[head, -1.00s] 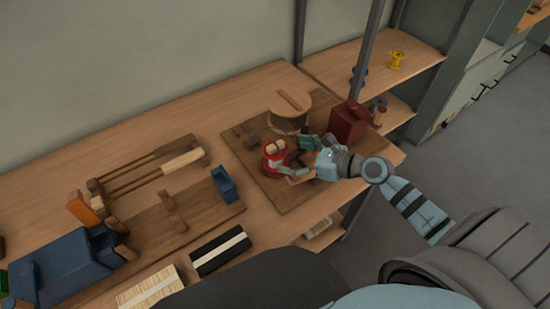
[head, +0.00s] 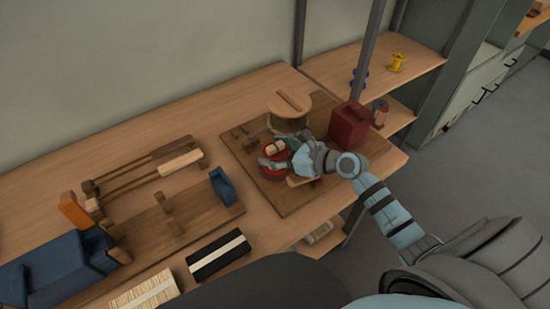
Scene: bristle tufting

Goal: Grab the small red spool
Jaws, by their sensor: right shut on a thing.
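A round red object, seemingly the small red spool (head: 271,173), is at the left part of the square dark wooden board. Pale wooden pieces (head: 275,147) show just behind it. My right gripper (head: 271,160) is over it from the right, shut on it. Its fingers cover much of the red object, so the exact grip and any gap to the board are hidden. Another reddish spool (head: 380,112) stands on the lower shelf at the right. My left gripper is not in view.
A round wooden-topped stand (head: 289,103) is behind my gripper, and a dark red box (head: 348,126) is to its right. A yellow spool (head: 397,62) is on the upper shelf.

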